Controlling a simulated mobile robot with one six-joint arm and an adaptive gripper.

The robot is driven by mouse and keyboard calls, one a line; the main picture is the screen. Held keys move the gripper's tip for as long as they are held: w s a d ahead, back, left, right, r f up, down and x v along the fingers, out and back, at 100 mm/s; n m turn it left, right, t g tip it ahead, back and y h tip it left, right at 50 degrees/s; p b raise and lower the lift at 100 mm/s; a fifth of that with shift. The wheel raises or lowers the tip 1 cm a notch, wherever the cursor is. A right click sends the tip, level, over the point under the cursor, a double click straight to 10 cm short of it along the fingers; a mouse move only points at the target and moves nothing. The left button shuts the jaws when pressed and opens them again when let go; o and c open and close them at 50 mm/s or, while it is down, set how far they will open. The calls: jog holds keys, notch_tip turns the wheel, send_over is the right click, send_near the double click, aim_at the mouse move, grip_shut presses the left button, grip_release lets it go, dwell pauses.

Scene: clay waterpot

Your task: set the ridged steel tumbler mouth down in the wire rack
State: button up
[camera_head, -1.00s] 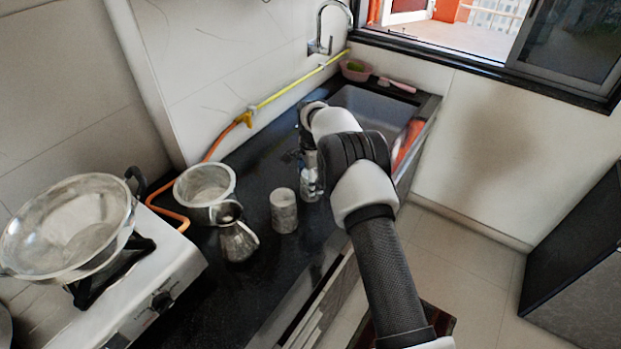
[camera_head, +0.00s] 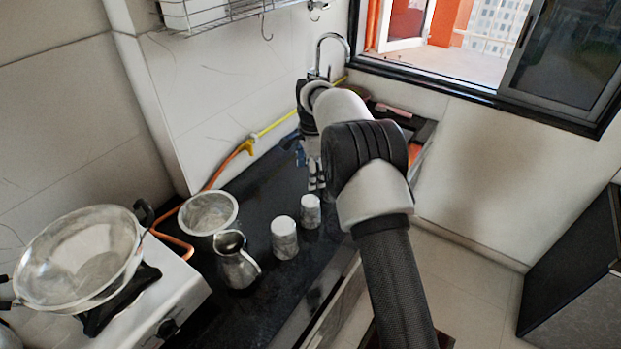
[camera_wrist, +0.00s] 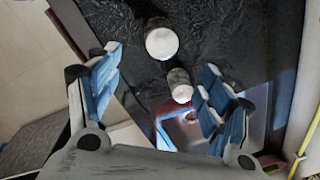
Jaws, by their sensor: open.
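Two upright grey cylindrical tumblers with pale round tops stand on the dark counter. The smaller tumbler (camera_head: 310,213) is just below my gripper (camera_head: 316,180); the larger tumbler (camera_head: 285,240) is to its left and nearer. I cannot make out ridges on either, nor tell surely whether the tops are mouths or bases. In the wrist view the smaller one (camera_wrist: 180,86) shows between my open, blue-padded fingers (camera_wrist: 158,65), apart from them, and the larger one (camera_wrist: 161,43) lies beyond. My gripper holds nothing. The wire rack (camera_head: 225,14) hangs on the wall at the top, partly out of view.
A steel jug (camera_head: 236,262) and a wide metal pot (camera_head: 208,212) stand left of the tumblers. A yellow-orange hose (camera_head: 222,165) runs along the wall. A tap (camera_head: 332,45) rises behind my arm.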

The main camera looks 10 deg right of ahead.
jog(key=s+r+n+t, duration=0.2)
jog(key=s+r+n, duration=0.6)
jog(key=s+r, duration=1.15)
jog(key=s+f+n+t, duration=0.1)
jog(key=s+n, duration=0.7)
jog(key=s, duration=1.7)
jog(key=shift+f+t, duration=0.4)
jog(key=shift+f, duration=0.2)
jog(key=shift+o, duration=0.5)
jog(key=shift+d, duration=0.1)
